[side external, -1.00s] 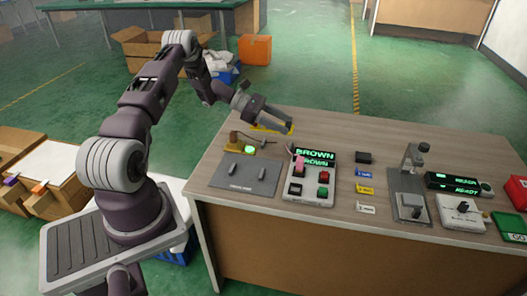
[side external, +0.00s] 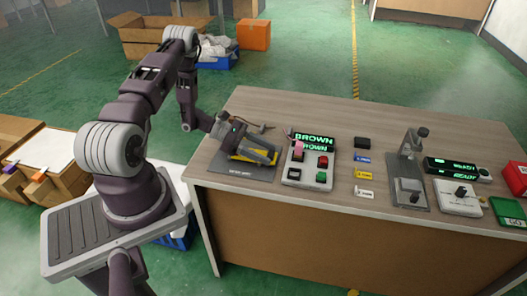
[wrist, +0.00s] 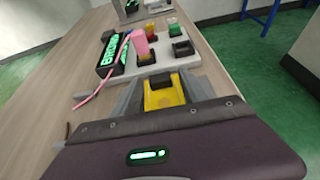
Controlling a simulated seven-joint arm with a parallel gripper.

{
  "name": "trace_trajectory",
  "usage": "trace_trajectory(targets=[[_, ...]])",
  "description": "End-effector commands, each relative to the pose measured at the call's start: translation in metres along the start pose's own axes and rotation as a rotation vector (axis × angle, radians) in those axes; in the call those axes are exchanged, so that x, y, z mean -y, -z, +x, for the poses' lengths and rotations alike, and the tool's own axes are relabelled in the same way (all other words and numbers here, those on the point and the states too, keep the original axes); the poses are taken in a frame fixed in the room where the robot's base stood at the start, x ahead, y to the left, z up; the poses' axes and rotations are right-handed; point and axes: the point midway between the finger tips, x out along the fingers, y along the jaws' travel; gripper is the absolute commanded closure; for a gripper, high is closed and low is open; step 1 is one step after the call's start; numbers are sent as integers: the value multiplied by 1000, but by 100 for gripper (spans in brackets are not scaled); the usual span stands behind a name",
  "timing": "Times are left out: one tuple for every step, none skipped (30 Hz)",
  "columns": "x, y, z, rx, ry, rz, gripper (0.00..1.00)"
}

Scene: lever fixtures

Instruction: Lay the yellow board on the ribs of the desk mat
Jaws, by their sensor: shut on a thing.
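The yellow board (side external: 247,158) is held between the fingers of my gripper (side external: 262,153), over the grey desk mat (side external: 232,170) at the left end of the desk. The board looks roughly level and low. I cannot tell whether it touches the mat; the ribs are hidden behind the board and gripper. In the wrist view the yellow board (wrist: 166,97) shows between the grey fingers, with a dark piece on it.
A button panel (side external: 308,165) with a lit BROWN display stands just right of the mat, close to my fingertips. Small labels (side external: 364,174) and a grey stand (side external: 408,180) are farther right. Bare desk lies behind the mat.

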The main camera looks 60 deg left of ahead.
Motion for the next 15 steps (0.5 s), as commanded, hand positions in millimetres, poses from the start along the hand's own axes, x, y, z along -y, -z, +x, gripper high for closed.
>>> trace_trajectory(targets=[[0,0,0,0,0,1,89],[0,0,0,0,0,1,89],[0,-1,0,0,0,0,89],[0,-1,0,1,0,0,89],[0,0,0,1,0,0,89],[0,0,0,1,0,0,89],[0,1,1,1,0,0,89],[0,2,1,1,0,0,89],[0,2,1,1,0,0,40],[0,2,1,1,0,0,34],[0,2,1,1,0,0,29],[0,2,1,1,0,0,26],[0,2,1,1,0,0,26],[0,2,1,1,0,0,26],[0,2,1,1,0,0,26]])
